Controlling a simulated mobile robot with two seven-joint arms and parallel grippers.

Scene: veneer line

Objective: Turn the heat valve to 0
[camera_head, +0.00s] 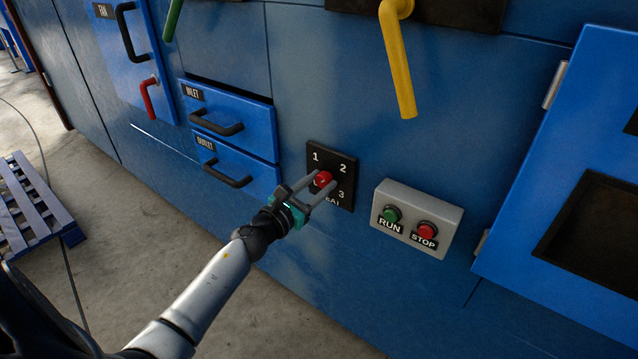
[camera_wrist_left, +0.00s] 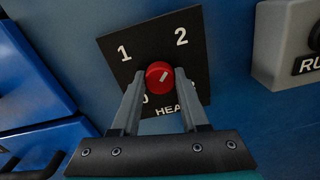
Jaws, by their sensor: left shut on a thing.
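The heat valve is a round red knob (camera_head: 323,179) on a black square plate (camera_head: 344,160) on the blue machine wall. The plate reads 1 at upper left, 2 at upper right and 3 at lower right; a 0 at lower left is partly hidden behind a finger in the left wrist view. The HEAT label is partly covered. My left gripper (camera_head: 319,182) is shut on the knob, one finger on each side. In the left wrist view the knob (camera_wrist_left: 159,75) has a short white mark slanting to the upper right, towards the 2. My right gripper is not in view.
A grey box (camera_head: 417,216) with green RUN and red STOP buttons is right of the plate. A yellow lever (camera_head: 399,65) hangs above. Blue drawers (camera_head: 236,147) with black handles are to the left. A blue door panel (camera_head: 575,180) stands at the right.

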